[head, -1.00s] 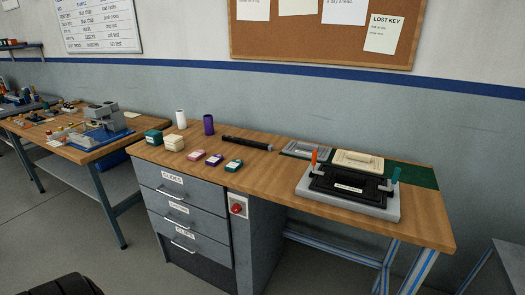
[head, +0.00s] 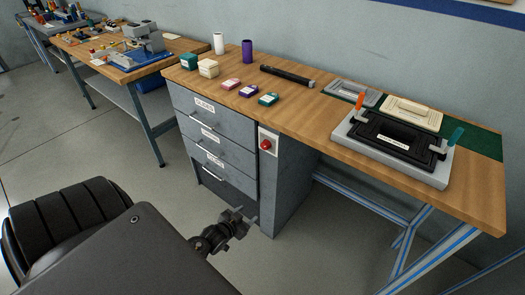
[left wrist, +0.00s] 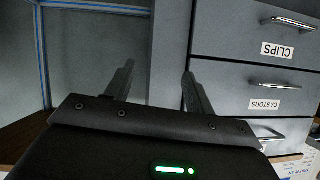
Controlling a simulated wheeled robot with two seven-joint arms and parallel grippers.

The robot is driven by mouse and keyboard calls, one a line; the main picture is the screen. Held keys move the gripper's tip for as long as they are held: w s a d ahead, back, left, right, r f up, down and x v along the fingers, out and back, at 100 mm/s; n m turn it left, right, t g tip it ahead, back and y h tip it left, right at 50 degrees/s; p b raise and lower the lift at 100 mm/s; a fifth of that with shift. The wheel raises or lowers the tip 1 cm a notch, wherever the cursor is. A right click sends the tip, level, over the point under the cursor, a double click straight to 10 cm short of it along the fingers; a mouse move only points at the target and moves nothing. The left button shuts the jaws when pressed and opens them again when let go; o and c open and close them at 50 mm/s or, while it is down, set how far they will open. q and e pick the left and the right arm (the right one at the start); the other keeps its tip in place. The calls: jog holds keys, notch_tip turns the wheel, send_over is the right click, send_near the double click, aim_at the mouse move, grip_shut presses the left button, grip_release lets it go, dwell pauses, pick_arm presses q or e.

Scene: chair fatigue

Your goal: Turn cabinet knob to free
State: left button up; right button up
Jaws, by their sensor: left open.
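The red cabinet knob (head: 265,144) sits on a pale plate at the upper right of the grey cabinet's front (head: 288,175), just right of the drawers. I cannot tell its exact turn position. My left gripper (head: 248,214) is low in front of the cabinet, below the knob and apart from it in the picture. In the left wrist view its two fingers (left wrist: 158,72) are spread with nothing between them, facing the cabinet front. The knob does not show in that view. My right gripper is not in view.
Drawers (head: 211,137) with bar handles are left of the knob; in the left wrist view a drawer handle (left wrist: 290,22) shows at right. A black ribbed object (head: 70,222) stands lower left. The wooden benchtop (head: 300,112) holds a clamp fixture (head: 395,145) and small boxes.

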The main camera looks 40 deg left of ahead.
pick_arm(q)
jog(key=w+a+r+t, duration=0.2)
jog(key=r, duration=0.5)
jog(key=w+a+r+t, duration=0.1)
jog(key=w+r+t, duration=0.1)
jog(key=r, duration=0.5)
jog(key=t, duration=0.1)
send_near(264, 147)
jog(key=shift+m, duration=0.3)
jog(key=w, duration=0.7)
jog(key=shift+w+a+f, duration=0.2)
jog(key=shift+w+a, duration=0.05)
jog(key=shift+a, duration=0.1)
jog(key=shift+w, duration=0.5)
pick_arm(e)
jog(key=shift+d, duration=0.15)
